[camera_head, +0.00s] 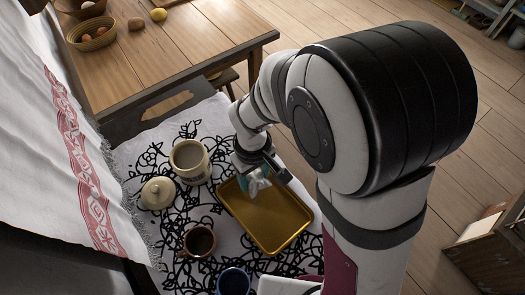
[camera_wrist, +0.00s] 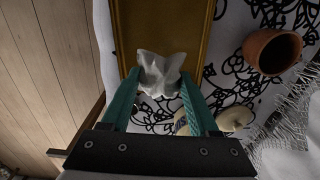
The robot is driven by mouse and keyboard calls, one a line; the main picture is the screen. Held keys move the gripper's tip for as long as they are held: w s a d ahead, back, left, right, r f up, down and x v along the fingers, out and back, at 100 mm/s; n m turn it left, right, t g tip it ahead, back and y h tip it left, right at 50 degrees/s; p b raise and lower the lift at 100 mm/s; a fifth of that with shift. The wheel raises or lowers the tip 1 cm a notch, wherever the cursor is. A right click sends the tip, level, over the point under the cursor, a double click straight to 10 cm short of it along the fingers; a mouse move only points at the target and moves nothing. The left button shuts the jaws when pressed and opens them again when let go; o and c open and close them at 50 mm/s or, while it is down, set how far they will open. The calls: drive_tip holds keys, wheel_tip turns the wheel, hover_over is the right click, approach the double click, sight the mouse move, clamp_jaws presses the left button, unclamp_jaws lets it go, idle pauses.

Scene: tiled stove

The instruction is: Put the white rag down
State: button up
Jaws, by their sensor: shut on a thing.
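The crumpled white rag (camera_wrist: 160,72) is pinched between the teal fingertips of my gripper (camera_wrist: 157,86) in the wrist view. In the head view the rag (camera_head: 258,184) shows below my gripper (camera_head: 262,172), over the upper part of a gold-brown tray (camera_head: 265,243). The tray also shows behind the rag in the wrist view (camera_wrist: 208,20). The tray is otherwise empty. I cannot tell whether the rag touches the tray.
Left of the tray stand a cream jar (camera_head: 189,178), its lid (camera_head: 157,193) and a brown clay cup (camera_head: 199,242). A dark blue mug (camera_head: 233,281) is near the bottom. A patterned cloth (camera_head: 140,150) lies beneath. A wooden table (camera_head: 180,50) holds a basket (camera_head: 91,34).

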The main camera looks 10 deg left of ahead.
drive_tip(key=s+a+r, duration=0.2)
drive_tip(key=a, duration=0.2)
hover_over(195, 212)
wheel_tip(195, 212, down, 6)
drive_tip(key=shift+d+f, duration=0.15)
drive_tip(key=shift+f, duration=2.05)
drive_tip(key=shift+f, duration=0.15)
drive_tip(key=o, duration=1.4)
drive_tip(key=shift+o, duration=0.2)
